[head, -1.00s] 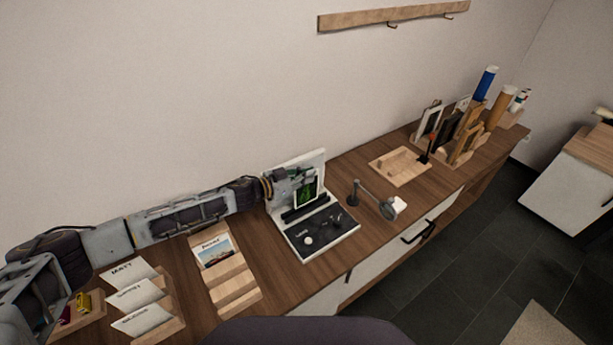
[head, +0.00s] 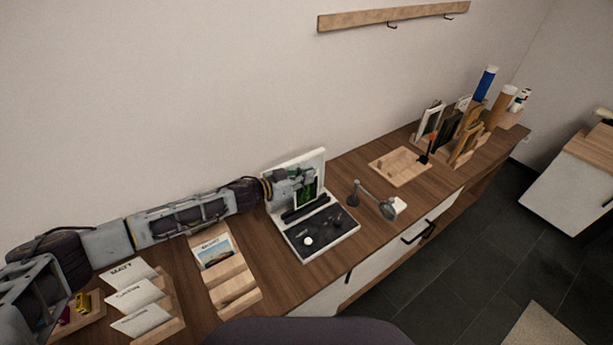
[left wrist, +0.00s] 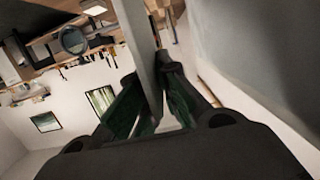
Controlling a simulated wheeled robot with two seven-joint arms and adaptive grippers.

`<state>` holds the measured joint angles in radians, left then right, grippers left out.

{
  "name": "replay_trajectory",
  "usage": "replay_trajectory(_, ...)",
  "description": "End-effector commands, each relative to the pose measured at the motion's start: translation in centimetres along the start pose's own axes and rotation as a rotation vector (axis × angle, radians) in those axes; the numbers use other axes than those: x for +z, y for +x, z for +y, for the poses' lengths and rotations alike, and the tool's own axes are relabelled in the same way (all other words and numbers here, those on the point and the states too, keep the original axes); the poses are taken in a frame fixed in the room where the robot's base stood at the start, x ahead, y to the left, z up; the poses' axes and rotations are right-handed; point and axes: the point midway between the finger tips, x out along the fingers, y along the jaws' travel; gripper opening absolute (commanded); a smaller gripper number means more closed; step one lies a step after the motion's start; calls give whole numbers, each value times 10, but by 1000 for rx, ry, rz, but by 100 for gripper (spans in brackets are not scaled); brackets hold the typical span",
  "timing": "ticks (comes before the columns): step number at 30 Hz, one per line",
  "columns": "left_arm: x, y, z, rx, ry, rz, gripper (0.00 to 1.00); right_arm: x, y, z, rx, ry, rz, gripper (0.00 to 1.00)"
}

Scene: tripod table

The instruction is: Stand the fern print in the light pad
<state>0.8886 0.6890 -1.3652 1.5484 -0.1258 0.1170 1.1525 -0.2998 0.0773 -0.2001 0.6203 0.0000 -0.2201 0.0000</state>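The light pad (head: 348,227) is a pale unit with a black deck, a dark slotted bar and a white upright back. The fern print (head: 311,194), a dark panel with a green fern and a pale border, is upright over the bar, in front of the back. I cannot tell whether its lower edge is seated in the slot. My left gripper (head: 296,184) is at the print's upper left. In the left wrist view the left gripper (left wrist: 151,76) has its fingers closed on a thin pale panel (left wrist: 142,40), seen nearly edge-on. My right gripper is out of view.
A magnifier on a stand (head: 377,203) stands right of the pad, with a wooden tray (head: 388,171) beyond it. Frames and rolled tubes (head: 487,84) crowd the far right end.

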Motion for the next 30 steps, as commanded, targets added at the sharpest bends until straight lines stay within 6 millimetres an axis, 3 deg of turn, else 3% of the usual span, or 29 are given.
replay_trajectory(30, 27, 6, 0, 0, 0, 1, 0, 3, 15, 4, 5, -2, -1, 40)
